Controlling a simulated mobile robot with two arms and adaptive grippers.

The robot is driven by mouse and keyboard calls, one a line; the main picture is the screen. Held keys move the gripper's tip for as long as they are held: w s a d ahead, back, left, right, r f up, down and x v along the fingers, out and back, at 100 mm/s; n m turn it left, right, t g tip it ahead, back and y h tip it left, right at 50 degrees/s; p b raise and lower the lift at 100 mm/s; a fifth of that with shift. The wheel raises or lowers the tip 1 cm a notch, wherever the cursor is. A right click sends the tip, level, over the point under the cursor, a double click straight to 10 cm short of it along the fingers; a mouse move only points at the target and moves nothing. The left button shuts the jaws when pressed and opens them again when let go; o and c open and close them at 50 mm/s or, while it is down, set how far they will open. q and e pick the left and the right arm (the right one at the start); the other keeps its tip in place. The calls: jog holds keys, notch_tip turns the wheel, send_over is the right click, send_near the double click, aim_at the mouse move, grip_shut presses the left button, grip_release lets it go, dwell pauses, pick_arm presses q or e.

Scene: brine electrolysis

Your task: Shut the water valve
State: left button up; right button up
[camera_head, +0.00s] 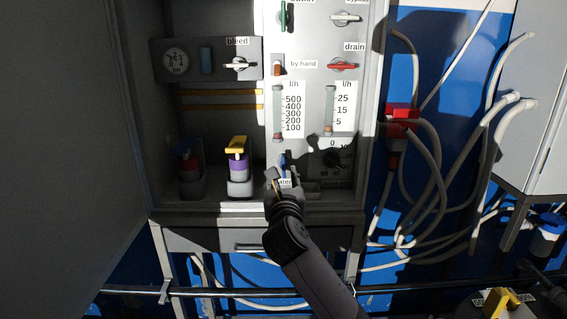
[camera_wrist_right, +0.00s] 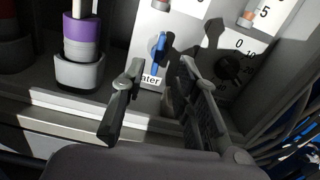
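The water valve is a blue handle (camera_head: 283,160) low on the white panel, above a partly covered label ending in "ater". In the right wrist view the blue handle (camera_wrist_right: 160,48) stands roughly upright. My right gripper (camera_head: 282,178) is in front of the panel at this valve. In the wrist view its two fingers (camera_wrist_right: 165,88) are spread apart, with the handle showing beyond and between them. I cannot tell whether a finger touches it. My left gripper is not in view.
A dark dial (camera_head: 333,158) is just right of the valve. A purple container with a yellow top (camera_head: 238,162) stands to the left. Flow gauges (camera_head: 277,110) and red drain (camera_head: 342,65) are above. White hoses (camera_head: 432,170) hang at the right.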

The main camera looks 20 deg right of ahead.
aim_at(283, 164)
jog(key=p+x, duration=0.1)
jog(key=x, duration=0.6)
jog(key=shift+w+d, duration=0.1)
jog(key=shift+w, duration=0.25)
jog(key=shift+c, duration=0.2)
grip_shut()
